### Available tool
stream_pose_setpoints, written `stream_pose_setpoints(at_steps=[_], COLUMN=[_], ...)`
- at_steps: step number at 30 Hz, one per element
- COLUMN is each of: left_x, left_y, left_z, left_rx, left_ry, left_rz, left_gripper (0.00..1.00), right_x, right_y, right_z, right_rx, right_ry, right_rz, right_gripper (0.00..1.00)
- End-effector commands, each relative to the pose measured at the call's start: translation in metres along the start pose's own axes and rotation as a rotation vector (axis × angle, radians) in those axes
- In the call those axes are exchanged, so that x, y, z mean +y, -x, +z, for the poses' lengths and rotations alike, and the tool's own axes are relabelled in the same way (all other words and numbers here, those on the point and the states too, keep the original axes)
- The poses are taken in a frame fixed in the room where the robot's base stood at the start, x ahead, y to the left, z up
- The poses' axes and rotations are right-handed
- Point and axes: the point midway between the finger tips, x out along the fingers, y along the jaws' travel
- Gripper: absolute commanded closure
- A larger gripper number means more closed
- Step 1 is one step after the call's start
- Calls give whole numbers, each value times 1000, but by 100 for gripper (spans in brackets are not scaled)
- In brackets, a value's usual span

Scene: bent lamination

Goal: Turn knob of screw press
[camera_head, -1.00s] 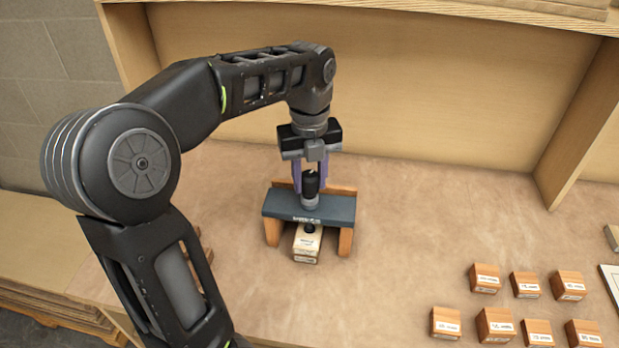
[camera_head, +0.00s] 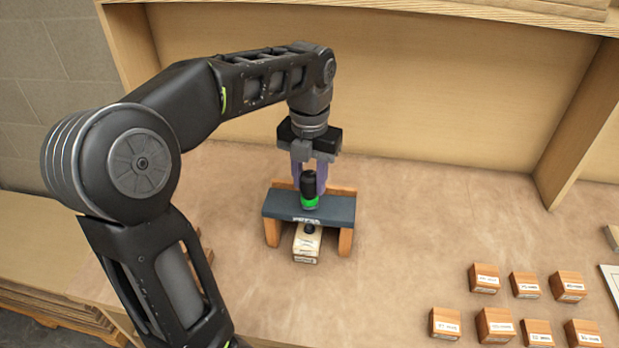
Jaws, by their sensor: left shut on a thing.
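The screw press (camera_head: 338,208) stands on the workbench, with a dark top plate on wooden legs. Its black knob (camera_head: 309,184) rises from the middle of the plate, with a bright green ring (camera_head: 309,203) at its base. A pale stack of labelled blocks (camera_head: 306,246) sits under the plate, below the dark pressing foot. My left gripper (camera_head: 309,186) points down from above and is shut on the knob, one purple finger on each side. My right gripper is not in view.
Several labelled wooden blocks (camera_head: 496,324) stand in rows at the right front of the workbench. A wooden back panel (camera_head: 400,90) rises behind the press. The bench (camera_head: 400,250) between the press and the blocks is clear.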

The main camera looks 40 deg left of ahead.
Motion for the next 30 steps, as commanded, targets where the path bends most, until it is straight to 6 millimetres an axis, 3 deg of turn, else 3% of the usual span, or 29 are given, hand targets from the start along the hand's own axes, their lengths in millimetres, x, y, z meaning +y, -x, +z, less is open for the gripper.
stream_pose_setpoints(at_steps=[11, 12, 19, 30], left_x=[0, 0, 0, 0], left_y=[0, 0, 0, 1], left_z=[0, 0, 0, 0], left_rx=[-2, -1, -1, 0], left_ry=[-5, -5, -4, 36], left_rz=[0, 0, 0, 0], left_gripper=[100, 64, 45, 44], right_x=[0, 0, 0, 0], right_y=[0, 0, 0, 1], right_z=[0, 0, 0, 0], right_rx=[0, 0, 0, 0], right_ry=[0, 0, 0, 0], right_rz=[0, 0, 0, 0], right_gripper=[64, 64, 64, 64])
